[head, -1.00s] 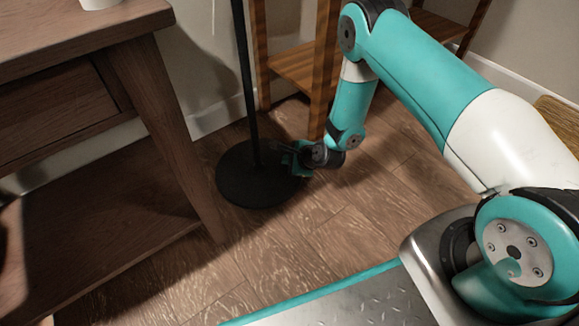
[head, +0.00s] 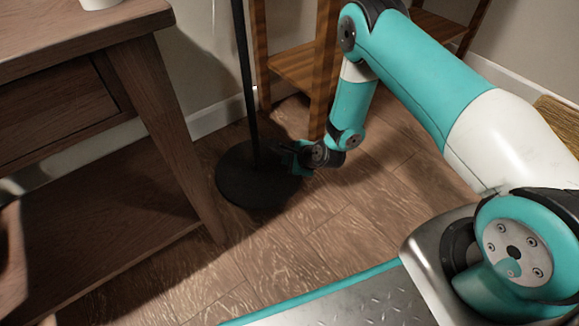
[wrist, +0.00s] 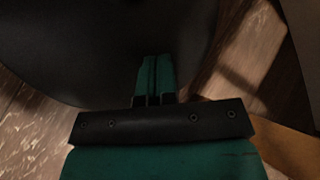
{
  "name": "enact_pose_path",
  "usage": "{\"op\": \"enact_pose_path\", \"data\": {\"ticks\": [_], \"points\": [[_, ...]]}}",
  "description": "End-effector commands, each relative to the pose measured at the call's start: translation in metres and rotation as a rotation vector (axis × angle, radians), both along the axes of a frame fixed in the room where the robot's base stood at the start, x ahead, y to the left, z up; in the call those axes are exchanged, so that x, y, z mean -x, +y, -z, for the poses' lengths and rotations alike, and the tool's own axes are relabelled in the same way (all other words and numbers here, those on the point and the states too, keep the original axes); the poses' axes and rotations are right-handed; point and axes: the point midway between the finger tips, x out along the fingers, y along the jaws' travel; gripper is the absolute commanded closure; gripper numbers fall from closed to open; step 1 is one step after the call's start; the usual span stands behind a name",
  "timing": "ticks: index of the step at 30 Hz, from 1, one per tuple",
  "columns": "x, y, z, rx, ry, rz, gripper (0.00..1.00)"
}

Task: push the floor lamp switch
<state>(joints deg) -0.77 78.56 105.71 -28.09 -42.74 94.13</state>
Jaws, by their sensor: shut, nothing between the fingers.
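The floor lamp shows in the head view as a thin black pole (head: 246,80) rising from a round black base (head: 243,188) on the floor. Its top is out of view, and I cannot make out the switch. My gripper (head: 281,150) is low over the right part of the base, close to the pole; I cannot tell whether it touches. In the wrist view my gripper's green fingers (wrist: 156,60) are together and empty, in front of the dark lamp base (wrist: 70,45).
A brown wooden table (head: 140,60) with a drawer and lower shelf stands left of the lamp. A wooden stand (head: 300,65) is behind it, near the wall. Wood floor (head: 260,250) is clear in front of the base.

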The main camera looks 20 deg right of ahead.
Motion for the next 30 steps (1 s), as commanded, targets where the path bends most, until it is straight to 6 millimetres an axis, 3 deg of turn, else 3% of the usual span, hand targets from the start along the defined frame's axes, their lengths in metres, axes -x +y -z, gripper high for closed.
{"op": "enact_pose_path", "data": {"ticks": [30], "points": [[0.0,0.0,0.01,0.0,0.0,0.0,1.0]]}}
